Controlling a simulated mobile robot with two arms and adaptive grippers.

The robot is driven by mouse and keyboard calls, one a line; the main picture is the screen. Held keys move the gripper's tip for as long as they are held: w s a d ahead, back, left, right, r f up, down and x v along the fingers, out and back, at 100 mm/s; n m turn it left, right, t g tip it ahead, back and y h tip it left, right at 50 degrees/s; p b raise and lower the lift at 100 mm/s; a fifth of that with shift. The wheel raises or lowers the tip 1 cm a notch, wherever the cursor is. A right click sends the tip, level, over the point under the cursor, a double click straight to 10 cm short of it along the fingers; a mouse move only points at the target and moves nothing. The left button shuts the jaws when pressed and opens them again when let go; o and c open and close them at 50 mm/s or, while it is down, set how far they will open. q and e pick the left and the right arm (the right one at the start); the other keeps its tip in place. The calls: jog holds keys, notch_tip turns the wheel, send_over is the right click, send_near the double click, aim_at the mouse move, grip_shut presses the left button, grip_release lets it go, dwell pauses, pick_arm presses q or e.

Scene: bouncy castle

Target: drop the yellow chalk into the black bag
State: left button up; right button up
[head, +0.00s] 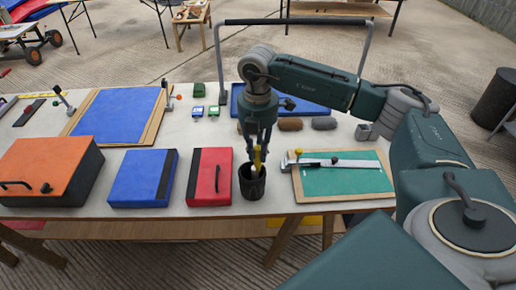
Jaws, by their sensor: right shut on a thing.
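A small black open-topped container (252,187), which looks like the black bag, stands near the table's front edge. My right gripper (258,151) points straight down above its opening. It is shut on the yellow chalk (257,157), which is upright between the fingers. The chalk's lower end is at or just over the container's mouth; I cannot tell whether it is inside the rim. Something pale shows at the mouth below the chalk. My left gripper is not in view.
A red box (209,178) stands close left of the container, with a blue box (142,178) beyond. A green board with a metal bar (342,180) lies to the right. Behind is a blue tray (237,98). An orange-topped box (50,165) is far left.

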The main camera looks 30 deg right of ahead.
jog(key=o, duration=1)
notch_tip(320, 180, up, 12)
jog(key=shift+r, duration=0.1)
